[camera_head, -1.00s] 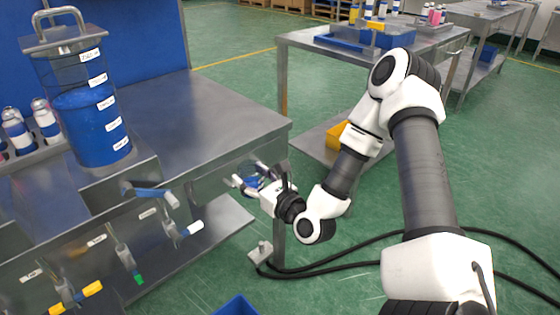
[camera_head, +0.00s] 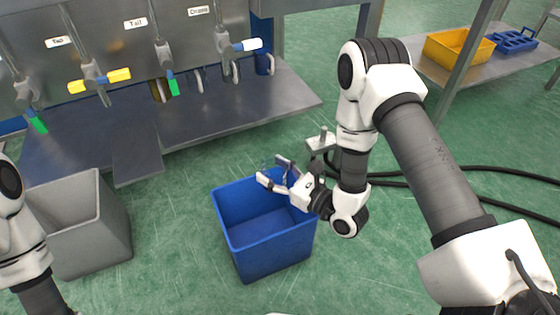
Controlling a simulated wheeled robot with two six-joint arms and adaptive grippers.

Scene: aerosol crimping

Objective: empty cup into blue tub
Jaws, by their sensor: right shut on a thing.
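The blue tub (camera_head: 268,258) stands open on the green floor in the middle of the view. My right gripper (camera_head: 273,178) is over the tub's back right part, with its fingers pointing left. It is shut on the cup, which is hard to make out against the blue tub behind it. I cannot tell the cup's tilt or what is in it. Part of my left arm (camera_head: 22,240) shows at the left edge; its gripper is out of view.
A grey bin (camera_head: 92,230) stands on the floor left of the tub. Behind are labelled taps with yellow (camera_head: 98,81), green and white handles above a metal shelf (camera_head: 225,112). A floor pedestal (camera_head: 322,143) and black cables (camera_head: 440,183) lie right of the tub.

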